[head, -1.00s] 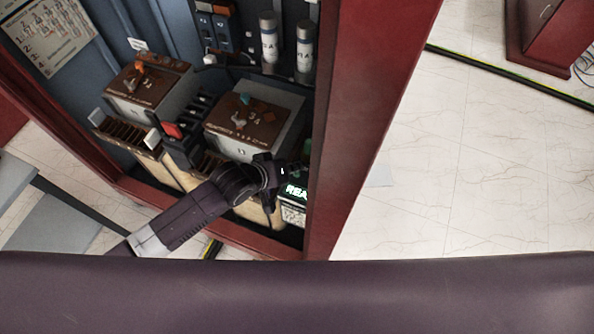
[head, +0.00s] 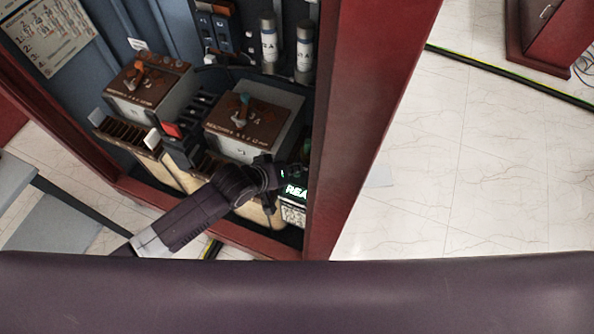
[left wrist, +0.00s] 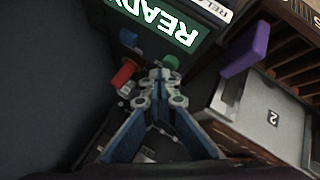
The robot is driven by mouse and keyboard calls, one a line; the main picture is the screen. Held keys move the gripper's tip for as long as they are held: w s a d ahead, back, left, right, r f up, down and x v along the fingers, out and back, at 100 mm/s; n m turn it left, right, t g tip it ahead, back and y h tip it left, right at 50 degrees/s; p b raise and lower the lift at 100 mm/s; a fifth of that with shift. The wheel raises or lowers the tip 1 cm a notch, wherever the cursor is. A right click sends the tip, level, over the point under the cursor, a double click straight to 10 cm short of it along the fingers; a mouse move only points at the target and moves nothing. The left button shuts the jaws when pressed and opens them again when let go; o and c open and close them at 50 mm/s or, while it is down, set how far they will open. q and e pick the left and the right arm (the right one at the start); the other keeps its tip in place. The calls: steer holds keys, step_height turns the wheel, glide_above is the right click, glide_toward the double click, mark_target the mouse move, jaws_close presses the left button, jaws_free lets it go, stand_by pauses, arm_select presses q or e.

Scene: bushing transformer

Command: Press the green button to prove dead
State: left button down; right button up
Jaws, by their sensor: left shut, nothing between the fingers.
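In the left wrist view, the green button (left wrist: 171,63) sits just below the lit READY display (left wrist: 170,20) on a dark device. My left gripper (left wrist: 160,74) is shut and empty, its fingertips right beside the green button. I cannot tell whether they touch it. In the head view, my left gripper (head: 276,172) reaches into the red cabinet at its lower right, next to the display (head: 296,190), which is partly cut off by the cabinet edge. The green button is not clear there. My right gripper is not in view.
A red knob (left wrist: 122,75) and a blue button (left wrist: 128,38) are close to the fingertips. The cabinet's red side wall (head: 365,130) stands right of the gripper. Brown-topped switch units (head: 250,125) lie behind it. Open tiled floor (head: 480,180) is at the right.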

arm_select(q)
steer(key=shift+f, duration=0.45)
stand_by(0.4)
stand_by(0.3)
steer(key=shift+r+p, duration=0.9)
step_height(320, 180, up, 5)
steer(key=p, duration=0.5)
steer(key=shift+r, duration=0.1)
stand_by(0.5)
